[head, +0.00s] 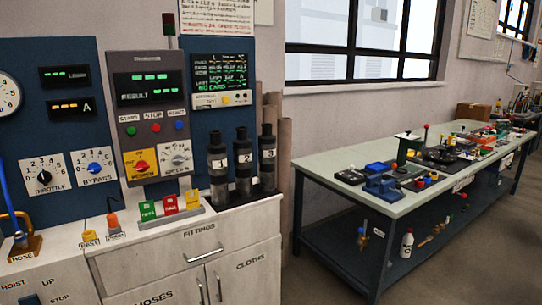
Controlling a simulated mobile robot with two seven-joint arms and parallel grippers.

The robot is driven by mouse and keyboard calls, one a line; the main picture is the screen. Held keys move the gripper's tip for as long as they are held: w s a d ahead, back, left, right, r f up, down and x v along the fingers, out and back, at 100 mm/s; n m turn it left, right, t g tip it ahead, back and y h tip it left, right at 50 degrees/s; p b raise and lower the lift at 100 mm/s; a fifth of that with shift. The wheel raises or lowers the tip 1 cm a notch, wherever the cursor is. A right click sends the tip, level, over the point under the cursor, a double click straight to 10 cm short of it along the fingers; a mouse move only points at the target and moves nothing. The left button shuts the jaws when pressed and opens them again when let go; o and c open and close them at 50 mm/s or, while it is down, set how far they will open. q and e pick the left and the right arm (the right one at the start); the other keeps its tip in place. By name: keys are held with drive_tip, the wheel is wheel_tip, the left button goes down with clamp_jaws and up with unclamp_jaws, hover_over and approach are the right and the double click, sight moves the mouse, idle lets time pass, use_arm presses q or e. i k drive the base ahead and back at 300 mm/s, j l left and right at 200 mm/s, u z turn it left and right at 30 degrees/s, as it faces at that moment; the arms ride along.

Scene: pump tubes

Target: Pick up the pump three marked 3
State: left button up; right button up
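Pump three (267,160) is a dark upright cylinder with a narrower top and a white label marked 3. It stands at the right end of a row on the white cabinet, beside pump two (243,164) and pump one (218,170), which look alike and are marked 2 and 1. All three stand upright on a dark base (246,195). Neither of my grippers shows in the head view, and nothing is holding pump three.
The white cabinet (205,240) has a drawer and doors below. Green, red and yellow blocks (169,204) sit left of the pumps. A control panel (150,115) rises behind. At right stands a long workbench (330,168) with tools; open floor (310,285) lies in front.

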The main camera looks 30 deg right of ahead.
sight(266, 141)
drive_tip(key=i+l, duration=0.1)
drive_tip(key=l, duration=0.3)
drive_tip(key=i+l, duration=0.15)
drive_tip(key=l, duration=0.2)
drive_tip(key=i+l, duration=0.1)
drive_tip(key=l, duration=0.3)
drive_tip(key=i+l, duration=0.15)
drive_tip(key=l, duration=0.25)
drive_tip(key=i+l, duration=0.1)
drive_tip(key=l, duration=0.25)
drive_tip(key=i+l, duration=0.1)
drive_tip(key=l, duration=0.3)
drive_tip(key=i+l, duration=0.15)
drive_tip(key=l, duration=0.2)
